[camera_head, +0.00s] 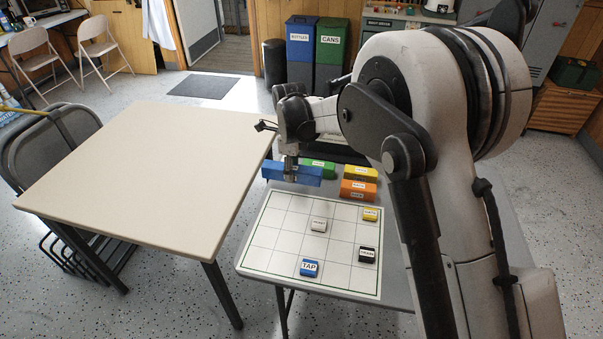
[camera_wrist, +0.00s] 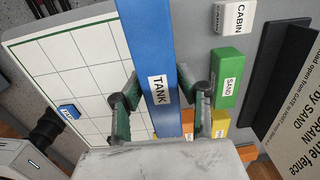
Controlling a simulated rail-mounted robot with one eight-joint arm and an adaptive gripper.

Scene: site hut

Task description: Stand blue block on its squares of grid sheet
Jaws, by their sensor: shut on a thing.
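The long blue block (camera_head: 309,177), labelled TANK, is held lengthwise across my gripper (camera_head: 290,176). In the wrist view the blue block (camera_wrist: 150,45) runs between the two fingers of my gripper (camera_wrist: 163,98), which is shut on it around the label. The block lies level, just behind the far left corner of the white grid sheet (camera_head: 281,235). The head view does not clearly show its height above the table. The grid sheet (camera_wrist: 88,50) also shows on the left in the wrist view.
On the sheet stand a small blue TAP block (camera_head: 309,268), a black block (camera_head: 367,255), a white block (camera_head: 319,225) and a yellow block (camera_head: 370,214). Behind it are green (camera_head: 320,169), yellow (camera_head: 361,174) and orange (camera_head: 358,190) blocks. A bare beige table (camera_head: 150,170) stands left.

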